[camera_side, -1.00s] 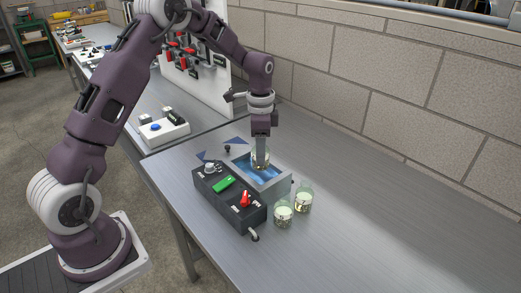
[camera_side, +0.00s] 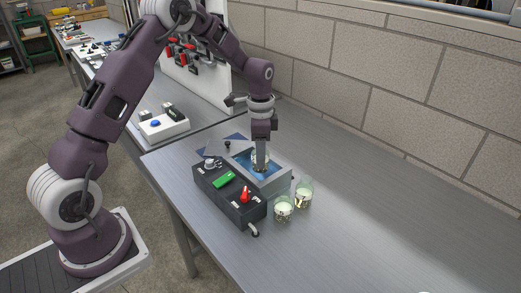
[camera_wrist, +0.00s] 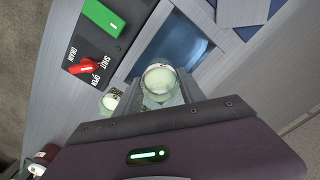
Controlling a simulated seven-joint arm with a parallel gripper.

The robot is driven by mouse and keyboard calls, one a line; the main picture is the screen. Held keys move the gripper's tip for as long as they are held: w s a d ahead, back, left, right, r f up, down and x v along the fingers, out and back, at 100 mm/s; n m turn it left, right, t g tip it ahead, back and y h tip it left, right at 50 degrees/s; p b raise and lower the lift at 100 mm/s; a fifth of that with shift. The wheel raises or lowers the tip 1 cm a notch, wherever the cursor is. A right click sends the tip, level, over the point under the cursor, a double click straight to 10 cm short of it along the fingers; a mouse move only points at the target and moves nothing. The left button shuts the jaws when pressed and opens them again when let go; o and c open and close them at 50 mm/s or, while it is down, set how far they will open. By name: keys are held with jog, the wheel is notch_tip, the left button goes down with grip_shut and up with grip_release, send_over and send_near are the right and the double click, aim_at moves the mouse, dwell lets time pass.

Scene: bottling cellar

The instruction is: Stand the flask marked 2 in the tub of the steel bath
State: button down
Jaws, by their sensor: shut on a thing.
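The steel bath (camera_side: 275,184) stands on the steel table with blue liquid in its open tub (camera_wrist: 190,42). My gripper (camera_side: 261,160) points down over the tub and is shut on a clear glass flask with pale contents (camera_wrist: 160,80). In the side view the fingers mostly hide this flask; its lower part is down inside the tub's opening. I cannot read its mark or tell whether it touches the tub floor. It looks about upright.
Two more flasks, a nearer one (camera_side: 284,209) and a farther one (camera_side: 304,193), stand right of the bath. The bath's dark control box has a green switch (camera_side: 224,180) and a red valve handle (camera_side: 245,195).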

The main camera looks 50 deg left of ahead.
jog(key=shift+f, duration=0.4)
jog(key=shift+f, duration=1.6)
jog(key=shift+f, duration=0.25)
jog(key=c, duration=0.6)
grip_release()
jog(key=shift+o, duration=0.4)
jog(key=o, duration=0.3)
jog(key=shift+w+r, duration=0.1)
jog(key=shift+r, duration=1.55)
jog(key=shift+o, duration=0.4)
jog(key=shift+r, duration=1.35)
